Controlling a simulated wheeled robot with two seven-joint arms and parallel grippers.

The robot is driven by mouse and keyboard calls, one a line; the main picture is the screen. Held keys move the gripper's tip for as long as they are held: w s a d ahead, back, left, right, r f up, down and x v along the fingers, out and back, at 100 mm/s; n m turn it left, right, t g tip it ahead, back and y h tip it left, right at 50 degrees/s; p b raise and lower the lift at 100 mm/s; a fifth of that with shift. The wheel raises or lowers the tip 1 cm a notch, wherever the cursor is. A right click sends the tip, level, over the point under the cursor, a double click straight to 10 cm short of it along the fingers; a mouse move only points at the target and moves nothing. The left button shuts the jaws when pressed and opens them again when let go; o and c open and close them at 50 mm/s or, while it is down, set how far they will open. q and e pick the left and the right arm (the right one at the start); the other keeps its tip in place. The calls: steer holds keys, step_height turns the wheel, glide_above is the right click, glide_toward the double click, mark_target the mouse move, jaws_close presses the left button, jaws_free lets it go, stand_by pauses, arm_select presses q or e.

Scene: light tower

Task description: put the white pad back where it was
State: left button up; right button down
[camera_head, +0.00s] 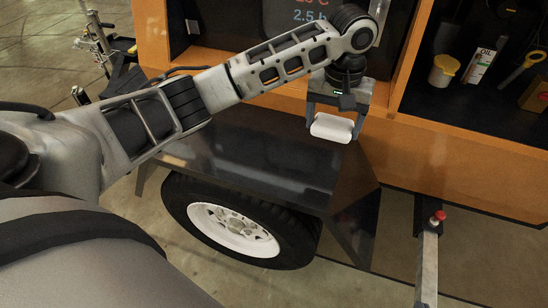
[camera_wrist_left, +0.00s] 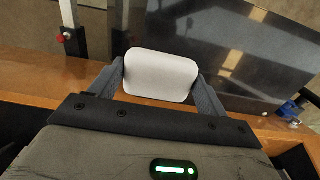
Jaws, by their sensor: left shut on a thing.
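The white pad (camera_head: 332,128) is a small rounded block between the fingers of my left gripper (camera_head: 331,126). In the left wrist view the white pad (camera_wrist_left: 160,75) sits between the two grey fingertips of my left gripper (camera_wrist_left: 161,78), which is shut on it. The gripper points down and holds the pad over the black fender (camera_head: 270,168), near its right end and the orange panel. I cannot tell the exact gap between pad and fender. My right gripper is not in view.
An orange cabinet (camera_head: 440,165) runs behind the fender, with a display above. Its open shelf at the right holds a yellow-lidded tub (camera_head: 443,70), an oil carton (camera_head: 481,64) and a yellow-handled tool (camera_head: 522,66). A wheel (camera_head: 235,225) sits below the fender. A post with a red knob (camera_head: 438,217) stands at the right.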

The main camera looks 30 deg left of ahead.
arm_select(q)
glide_toward(273, 154)
steer(key=d+r, duration=0.3)
steer(key=d, duration=0.2)
steer(key=a+f, duration=0.1)
steer(key=f, duration=0.1)
steer(key=a+f, duration=0.2)
steer(key=shift+w+f+b, duration=0.1)
steer(key=shift+b, duration=0.3)
steer(key=f, duration=0.1)
steer(key=a+f, duration=0.1)
steer(key=f, duration=0.2)
steer(key=shift+a+f+b, duration=0.2)
steer(key=shift+a+b, duration=0.2)
steer(key=shift+f, duration=0.35)
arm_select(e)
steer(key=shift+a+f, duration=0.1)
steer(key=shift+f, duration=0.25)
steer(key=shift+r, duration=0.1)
arm_select(q)
steer(key=o, duration=1.3)
steer(key=shift+f, duration=0.1)
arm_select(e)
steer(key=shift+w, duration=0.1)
